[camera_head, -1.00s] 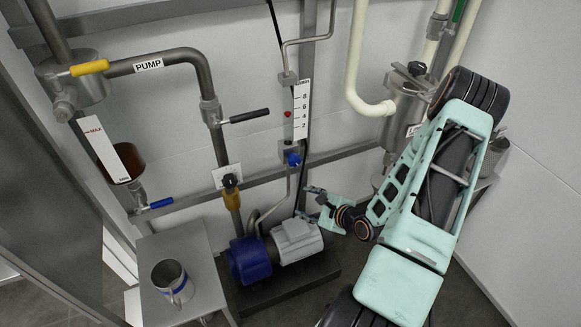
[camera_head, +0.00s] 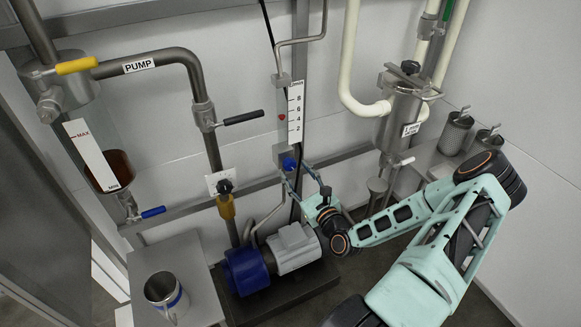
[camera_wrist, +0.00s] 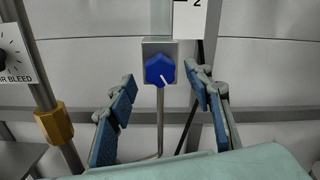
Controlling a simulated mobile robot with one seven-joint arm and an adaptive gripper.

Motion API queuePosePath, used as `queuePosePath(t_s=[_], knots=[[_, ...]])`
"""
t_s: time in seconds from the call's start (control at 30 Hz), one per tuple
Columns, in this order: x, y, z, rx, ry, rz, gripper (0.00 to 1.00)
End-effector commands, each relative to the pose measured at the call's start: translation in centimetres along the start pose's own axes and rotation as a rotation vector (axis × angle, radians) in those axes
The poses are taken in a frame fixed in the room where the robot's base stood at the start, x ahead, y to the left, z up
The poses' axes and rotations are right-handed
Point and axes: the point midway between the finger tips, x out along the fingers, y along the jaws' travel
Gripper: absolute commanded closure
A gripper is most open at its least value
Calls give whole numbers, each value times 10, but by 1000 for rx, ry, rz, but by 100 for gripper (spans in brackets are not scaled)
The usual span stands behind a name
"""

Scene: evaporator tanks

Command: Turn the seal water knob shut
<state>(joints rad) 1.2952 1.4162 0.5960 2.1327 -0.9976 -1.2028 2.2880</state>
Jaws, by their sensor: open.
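The seal water knob (camera_head: 289,164) is a small blue knob on a grey block below the flow gauge. In the wrist view the blue knob (camera_wrist: 160,70) is faceted, with a white mark pointing down and slightly right. My gripper (camera_head: 300,182) is open just below and in front of the knob in the head view. In the wrist view my gripper (camera_wrist: 163,88) has its blue-padded fingers spread to the left and right of the knob, with clear gaps. The fingers do not appear to touch it.
The flow gauge (camera_head: 295,112) with a red float stands above the knob. A dial with a bleed label (camera_wrist: 12,50) is at the left. The blue and grey pump (camera_head: 292,248) sits below. A metal mug (camera_head: 165,293) stands on a side table (camera_head: 205,275).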

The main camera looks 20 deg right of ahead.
Motion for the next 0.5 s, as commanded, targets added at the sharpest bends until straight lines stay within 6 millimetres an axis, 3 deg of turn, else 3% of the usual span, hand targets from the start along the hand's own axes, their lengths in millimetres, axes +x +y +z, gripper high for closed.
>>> queuePosePath(t_s=[0.2, 0.5], knots=[[32, 0, -1, -2, 0, 1, 53], [43, 0, 0, -1, 2, 0, 53]])
